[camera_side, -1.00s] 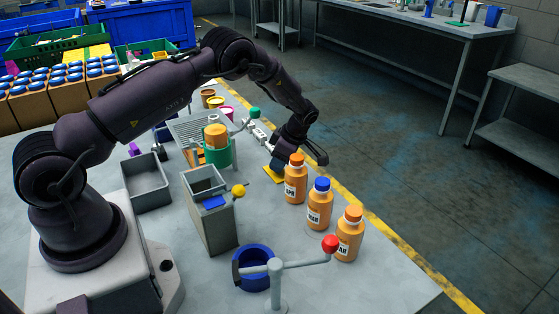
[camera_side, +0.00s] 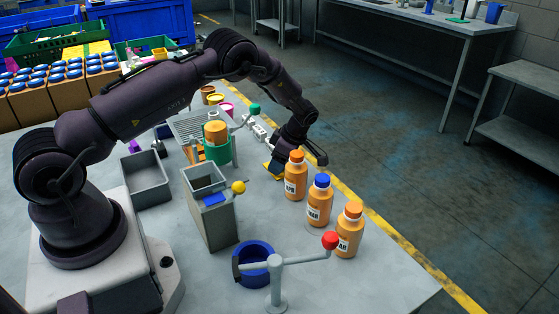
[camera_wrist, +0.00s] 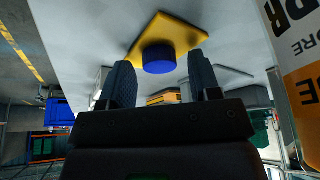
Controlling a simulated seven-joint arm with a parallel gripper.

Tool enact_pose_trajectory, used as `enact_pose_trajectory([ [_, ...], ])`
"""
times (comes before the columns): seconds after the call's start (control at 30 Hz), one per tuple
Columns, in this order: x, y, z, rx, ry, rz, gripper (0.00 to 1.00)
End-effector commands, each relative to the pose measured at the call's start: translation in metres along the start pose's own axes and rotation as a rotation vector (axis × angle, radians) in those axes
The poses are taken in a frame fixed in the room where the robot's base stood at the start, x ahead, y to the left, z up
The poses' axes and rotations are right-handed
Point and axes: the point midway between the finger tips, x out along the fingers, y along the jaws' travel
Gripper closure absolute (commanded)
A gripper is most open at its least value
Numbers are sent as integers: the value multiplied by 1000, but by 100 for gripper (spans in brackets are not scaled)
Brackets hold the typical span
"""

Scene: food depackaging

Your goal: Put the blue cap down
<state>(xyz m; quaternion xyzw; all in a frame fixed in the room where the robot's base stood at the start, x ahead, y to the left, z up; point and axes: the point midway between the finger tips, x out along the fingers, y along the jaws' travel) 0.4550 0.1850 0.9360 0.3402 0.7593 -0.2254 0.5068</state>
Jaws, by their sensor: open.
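The blue cap (camera_wrist: 159,60) sits on a yellow square pad (camera_wrist: 178,32) in the wrist view. My gripper (camera_wrist: 160,82) is open, with its two dark fingers apart on either side of the cap's near edge. I see a gap between the cap and each finger. In the side view my gripper (camera_side: 277,166) is low at the far edge of the table, over the yellow pad (camera_side: 267,165). The cap is mostly hidden there by the gripper.
Three orange bottles (camera_side: 320,203) stand just right of my gripper, the middle one blue-capped, the others orange-capped. One bottle (camera_wrist: 297,70) is close at the right of the wrist view. A grey box (camera_side: 209,215), a green holder (camera_side: 219,151) and a red-knobbed lever (camera_side: 330,240) stand nearer.

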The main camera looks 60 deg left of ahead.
Motion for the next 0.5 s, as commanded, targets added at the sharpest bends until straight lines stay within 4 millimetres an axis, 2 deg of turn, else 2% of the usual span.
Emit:
enact_pose_trajectory([
  [0.17,-18,1,-4,-2,-2,3,43],
  [0.5,-93,1,-4,0,-2,5,43],
])
